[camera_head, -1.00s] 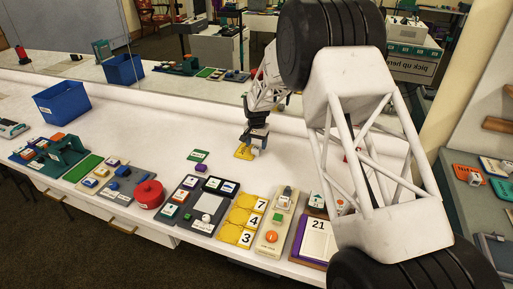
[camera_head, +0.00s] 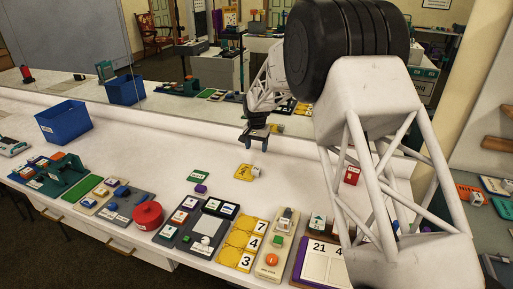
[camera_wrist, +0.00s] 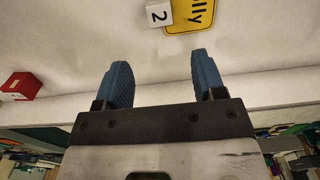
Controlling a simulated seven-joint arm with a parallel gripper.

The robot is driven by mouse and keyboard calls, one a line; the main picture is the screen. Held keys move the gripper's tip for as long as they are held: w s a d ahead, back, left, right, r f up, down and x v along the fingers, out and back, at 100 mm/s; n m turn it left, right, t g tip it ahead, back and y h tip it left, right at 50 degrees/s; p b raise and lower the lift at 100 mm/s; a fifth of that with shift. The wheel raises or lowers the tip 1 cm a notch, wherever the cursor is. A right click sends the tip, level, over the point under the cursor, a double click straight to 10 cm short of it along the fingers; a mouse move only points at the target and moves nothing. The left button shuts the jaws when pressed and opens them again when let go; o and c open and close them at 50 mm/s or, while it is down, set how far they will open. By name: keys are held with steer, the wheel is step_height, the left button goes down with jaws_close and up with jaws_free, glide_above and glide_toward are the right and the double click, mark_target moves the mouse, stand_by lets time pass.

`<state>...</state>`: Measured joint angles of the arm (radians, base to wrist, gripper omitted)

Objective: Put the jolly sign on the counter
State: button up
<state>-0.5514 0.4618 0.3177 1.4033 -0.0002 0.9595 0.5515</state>
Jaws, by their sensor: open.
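The jolly sign, a yellow plate, lies on the white counter (camera_head: 110,160) in the head view (camera_head: 243,171). In the wrist view its letters "lly" show at the top edge (camera_wrist: 205,14), and the rest is cut off. A white number cube (camera_head: 256,171) sits at the sign's right edge, and its "2" face shows in the wrist view (camera_wrist: 158,13). I cannot tell whether it rests on the sign. My gripper (camera_head: 254,149) is open and empty, above and behind the sign. Its two blue fingers (camera_wrist: 160,80) are apart with nothing between them.
A green card (camera_head: 198,176) and a purple block (camera_head: 200,189) lie left of the sign. A red block (camera_head: 352,174) stands to the right. Number trays (camera_head: 236,256) and a red round container (camera_head: 148,215) line the front edge. A blue bin (camera_head: 64,124) stands back left.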

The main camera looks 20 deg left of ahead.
stand_by(0.7)
steer(key=s+d+r, duration=0.3)
steer(key=d+r, duration=0.4)
steer(key=d, duration=0.2)
steer(key=s+d+r, duration=0.4)
steer(key=d+r, duration=0.3)
steer(key=d, duration=0.1)
steer(key=s+d+r+t, duration=0.1)
steer(key=s+d+r, duration=0.3)
steer(key=s+d, duration=0.3)
steer(key=s+d+r, duration=0.4)
steer(key=s+d, duration=0.2)
steer(key=d, duration=0.3)
steer(key=s+d, duration=0.6)
steer(key=s, duration=0.4)
steer(key=s+d+f+t, duration=0.1)
steer(key=s+d, duration=0.5)
steer(key=s, duration=0.5)
steer(key=s+d, duration=0.5)
steer(key=s, duration=0.6)
steer(key=shift+s+d+f+t, duration=0.2)
steer(key=shift+d+f+t, duration=0.1)
steer(key=shift+d+f, duration=0.1)
